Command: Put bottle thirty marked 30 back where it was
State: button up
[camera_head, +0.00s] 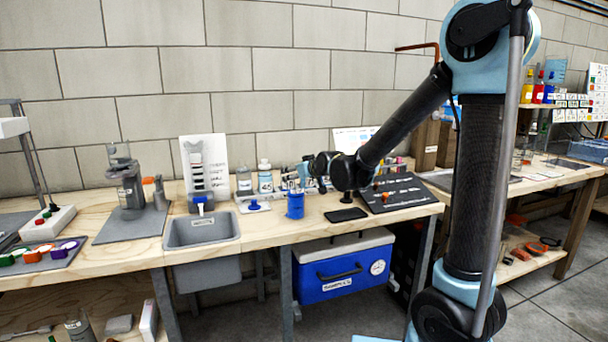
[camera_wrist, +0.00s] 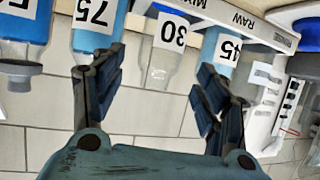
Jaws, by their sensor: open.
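Bottle thirty (camera_wrist: 160,67) shows in the upside-down wrist view as a clear bottle with a white label marked 30 and some blue at its base. It stands in a row between the blue bottle marked 75 (camera_wrist: 92,40) and the light blue bottle marked 45 (camera_wrist: 221,48). My gripper (camera_wrist: 158,78) is open, with one finger on each side of bottle thirty in the picture. I cannot tell how deep the fingers reach or whether they touch it. In the head view my gripper (camera_head: 307,171) is over the bench, and I cannot pick out bottle thirty.
A white strip lettered MIX and RAW (camera_wrist: 225,15) runs along the bottles' bases. On the bench are a blue cup (camera_head: 295,206), a grey basin (camera_head: 202,230), a black pad (camera_head: 346,214) and a dark sloped board (camera_head: 397,192). A blue cooler (camera_head: 343,268) sits below.

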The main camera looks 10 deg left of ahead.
jog(key=shift+v, duration=2.65)
jog(key=s+d+f+m+g+h, duration=0.1)
jog(key=s+d+f+h, duration=0.15)
jog(key=d, duration=0.65)
jog(key=s+d+f+m+g+h, duration=0.15)
jog(key=s+d, duration=0.25)
jog(key=d, duration=0.4)
jog(key=s+d+f+m+h, duration=0.1)
jog(key=s+d+f+h, duration=0.15)
jog(key=d, duration=0.65)
jog(key=s+d+f+m+g+h, duration=0.1)
jog(key=s+d+f, duration=0.4)
jog(key=s, duration=0.5)
jog(key=s+d+f+m+g+h, duration=0.1)
jog(key=s+d+f+m+g, duration=0.3)
jog(key=s+d, duration=0.6)
jog(key=shift+s+d+f+h, duration=0.3)
jog(key=shift+s+f+h, duration=0.05)
jog(key=shift+s+f, duration=0.3)
jog(key=shift+c, duration=0.2)
